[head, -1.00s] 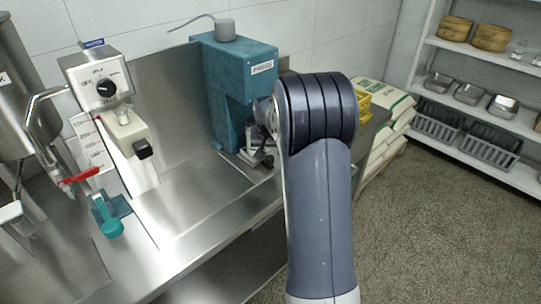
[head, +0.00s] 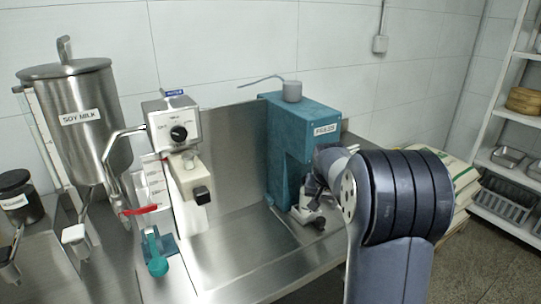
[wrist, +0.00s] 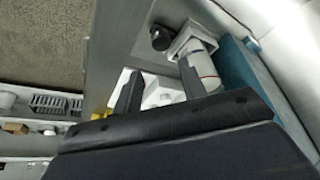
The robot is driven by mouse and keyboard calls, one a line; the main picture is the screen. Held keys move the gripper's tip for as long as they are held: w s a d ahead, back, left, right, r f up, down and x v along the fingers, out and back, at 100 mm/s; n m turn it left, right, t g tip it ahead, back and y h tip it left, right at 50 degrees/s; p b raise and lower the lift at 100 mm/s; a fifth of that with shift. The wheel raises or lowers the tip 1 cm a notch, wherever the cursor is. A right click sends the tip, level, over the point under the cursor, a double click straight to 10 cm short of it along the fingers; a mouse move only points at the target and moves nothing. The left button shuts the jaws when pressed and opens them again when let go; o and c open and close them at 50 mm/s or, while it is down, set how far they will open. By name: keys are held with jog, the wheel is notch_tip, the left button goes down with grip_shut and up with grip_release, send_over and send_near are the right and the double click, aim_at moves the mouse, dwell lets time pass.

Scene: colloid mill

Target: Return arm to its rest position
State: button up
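My arm (head: 405,210) reaches in from the lower right of the head view, bent at a large dark joint, with its wrist end beside the teal press (head: 312,115). In the wrist view my gripper (wrist: 158,70) shows two dark fingers apart, with a clear gap between them. A white part with holes shows beyond the gap; I see nothing clearly gripped. The press's teal side also shows at the right of the wrist view (wrist: 262,85). The arm partly hides the gripper in the head view.
The steel counter (head: 235,275) holds a soy milk tank (head: 80,125), a white control box with a dial (head: 172,125), a teal-handled item (head: 157,262) and a dark jar (head: 18,200). Shelves (head: 510,170) and stacked sacks (head: 462,180) stand at the right. Grey floor (head: 480,255) is open there.

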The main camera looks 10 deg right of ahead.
aim_at(320, 220)
jog(key=p+x, duration=0.1)
jog(key=x, duration=0.8)
jog(key=shift+w+f, duration=0.1)
jog(key=shift+f, duration=0.3)
jog(key=shift+a, duration=0.2)
